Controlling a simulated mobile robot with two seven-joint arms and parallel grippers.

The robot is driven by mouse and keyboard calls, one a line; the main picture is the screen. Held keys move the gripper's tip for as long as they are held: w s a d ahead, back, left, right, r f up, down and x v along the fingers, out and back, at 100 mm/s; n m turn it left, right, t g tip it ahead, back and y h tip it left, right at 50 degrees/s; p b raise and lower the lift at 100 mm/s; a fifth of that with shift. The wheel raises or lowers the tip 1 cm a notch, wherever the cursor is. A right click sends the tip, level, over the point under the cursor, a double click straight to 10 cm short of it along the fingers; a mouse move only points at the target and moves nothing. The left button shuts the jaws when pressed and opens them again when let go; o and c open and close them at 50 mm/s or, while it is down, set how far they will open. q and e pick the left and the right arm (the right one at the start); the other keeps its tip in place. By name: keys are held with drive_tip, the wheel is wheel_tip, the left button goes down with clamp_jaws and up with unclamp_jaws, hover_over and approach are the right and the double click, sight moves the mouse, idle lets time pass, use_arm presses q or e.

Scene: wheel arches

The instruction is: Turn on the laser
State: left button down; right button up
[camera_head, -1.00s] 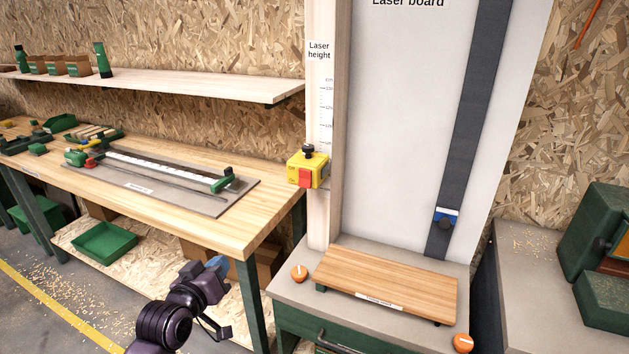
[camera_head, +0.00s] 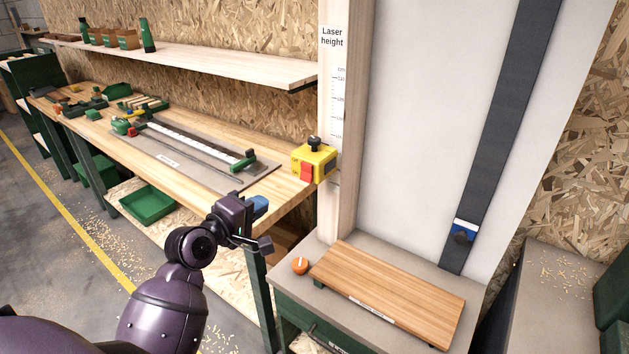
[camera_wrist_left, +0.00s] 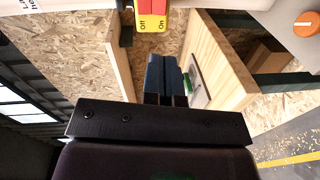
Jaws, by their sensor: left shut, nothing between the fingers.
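The laser is a yellow box (camera_head: 322,158) with a black knob on top, mounted on the left post of the laser board beside the height scale. Its red switch (camera_head: 306,173) is on the front face. In the left wrist view the yellow box is cut off at the top edge, with the red switch (camera_wrist_left: 150,5) and the words "Off" and "On" visible. My left gripper (camera_head: 260,206) is shut and empty, with blue fingertips, below and left of the box and apart from it. Its fingers (camera_wrist_left: 164,75) also show in the left wrist view. My right gripper is out of view.
A wooden workbench (camera_head: 278,192) with a fence jig stands behind my left gripper. A wooden board (camera_head: 390,292) lies on the grey stand at the post's foot, with an orange knob (camera_head: 300,265) beside it. A shelf (camera_head: 220,65) runs above the bench.

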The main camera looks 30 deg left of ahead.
sight(305, 180)
use_arm(q)
drive_tip(key=shift+s+f+n, duration=0.15)
drive_tip(key=shift+n, duration=0.65)
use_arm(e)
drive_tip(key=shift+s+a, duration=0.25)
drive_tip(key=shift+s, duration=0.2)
use_arm(q)
drive_tip(key=shift+h, duration=0.3)
drive_tip(key=w, duration=0.4)
drive_tip(key=w+f, duration=0.1)
drive_tip(key=w, duration=0.3)
drive_tip(key=w+d, duration=0.1)
drive_tip(key=w, duration=0.3)
drive_tip(key=shift+w+f+p, duration=0.25)
drive_tip(key=shift+p, duration=0.15)
drive_tip(key=shift+w+d+f, duration=0.1)
drive_tip(key=shift+w, duration=0.6)
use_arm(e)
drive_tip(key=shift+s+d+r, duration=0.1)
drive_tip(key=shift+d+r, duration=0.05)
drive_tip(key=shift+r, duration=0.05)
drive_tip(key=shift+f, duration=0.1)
